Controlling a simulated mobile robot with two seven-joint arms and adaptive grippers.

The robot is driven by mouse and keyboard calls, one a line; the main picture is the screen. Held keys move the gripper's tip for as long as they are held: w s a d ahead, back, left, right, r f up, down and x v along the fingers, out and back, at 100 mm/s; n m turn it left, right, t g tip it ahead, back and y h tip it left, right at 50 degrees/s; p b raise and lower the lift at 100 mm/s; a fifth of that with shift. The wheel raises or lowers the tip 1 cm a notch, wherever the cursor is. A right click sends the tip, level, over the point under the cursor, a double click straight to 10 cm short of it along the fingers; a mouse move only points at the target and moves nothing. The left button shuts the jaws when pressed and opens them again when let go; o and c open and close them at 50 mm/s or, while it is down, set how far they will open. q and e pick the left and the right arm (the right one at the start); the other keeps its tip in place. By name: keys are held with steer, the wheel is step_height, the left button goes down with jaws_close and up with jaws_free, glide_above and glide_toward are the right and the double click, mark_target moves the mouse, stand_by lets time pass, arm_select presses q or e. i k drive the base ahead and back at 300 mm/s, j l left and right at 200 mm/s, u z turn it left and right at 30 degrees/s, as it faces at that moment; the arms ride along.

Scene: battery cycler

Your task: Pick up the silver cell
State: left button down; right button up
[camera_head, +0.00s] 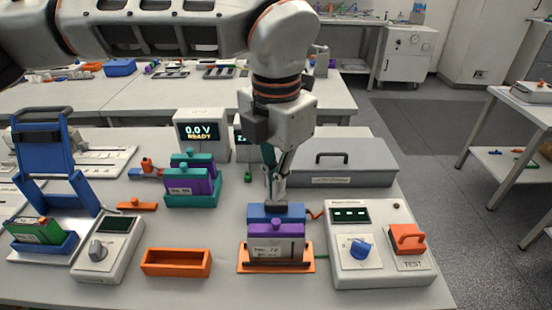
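A silver-grey cell (277,250) with a pale label and a purple top stands upright in an orange-based holder (300,268) at the front middle of the table. A blue block (262,211) shows right behind its purple top. My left gripper (277,199) points straight down, its fingertips at the blue block, just behind and above the cell in the picture. The fingers are seen edge-on, so I cannot tell whether they are open, or whether they touch anything. My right gripper is not in view.
A tester box (380,270) with a blue knob and red handle stands close right. An empty orange tray (176,263) and a grey knob box (108,250) are left. Purple-and-teal cells (191,182), a READY display (202,135) and a grey lidded case (345,165) stand behind.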

mark_target(260, 250)
steer(key=k, duration=1)
